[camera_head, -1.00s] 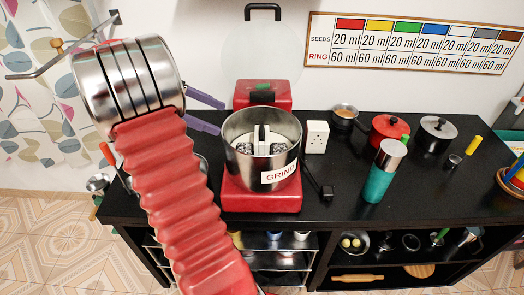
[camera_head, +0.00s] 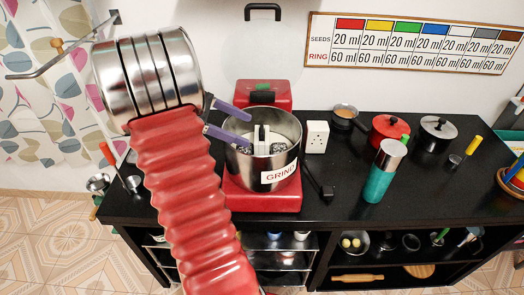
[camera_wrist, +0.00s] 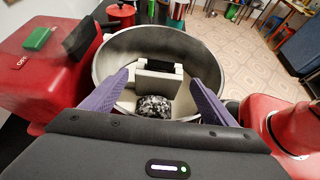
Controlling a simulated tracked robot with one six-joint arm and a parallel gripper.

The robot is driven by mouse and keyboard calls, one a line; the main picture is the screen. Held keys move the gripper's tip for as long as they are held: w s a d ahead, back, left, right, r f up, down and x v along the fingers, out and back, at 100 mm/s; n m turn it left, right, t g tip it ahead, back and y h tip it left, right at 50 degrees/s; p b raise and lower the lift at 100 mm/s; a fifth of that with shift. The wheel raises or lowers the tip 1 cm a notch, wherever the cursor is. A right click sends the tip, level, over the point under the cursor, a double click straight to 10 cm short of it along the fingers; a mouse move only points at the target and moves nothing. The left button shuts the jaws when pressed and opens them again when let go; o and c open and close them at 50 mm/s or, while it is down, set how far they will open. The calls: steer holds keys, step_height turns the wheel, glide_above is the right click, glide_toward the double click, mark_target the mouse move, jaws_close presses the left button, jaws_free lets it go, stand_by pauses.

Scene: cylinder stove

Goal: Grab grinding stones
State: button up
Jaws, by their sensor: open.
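The grinding stones (camera_wrist: 153,107) are speckled black-and-white and sit inside the steel grinder drum (camera_head: 240,170), on either side of a pale holder (camera_wrist: 158,80) with a black top. In the wrist view one stone shows in front of the holder; the other is hidden behind it. In the head view both show partly over the drum's rim. My gripper (camera_head: 243,125) has purple fingers, open and empty, reaching over the drum's left side. In the wrist view the fingers of my gripper (camera_wrist: 158,92) flank the holder and the near stone, apart from both.
The drum stands on a red base (camera_head: 262,197) on the black counter (camera_head: 330,195). A red lid housing (camera_head: 265,92) is behind it. A white socket box (camera_head: 317,136), a teal bottle (camera_head: 384,172) and a red pot (camera_head: 390,130) stand to the right.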

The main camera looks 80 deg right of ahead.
mark_target(256, 134)
steer(key=shift+x, duration=2.6)
steer(key=shift+d, duration=0.1)
steer(key=c, duration=1.8)
steer(key=shift+r, duration=0.15)
steer(key=shift+c, duration=0.2)
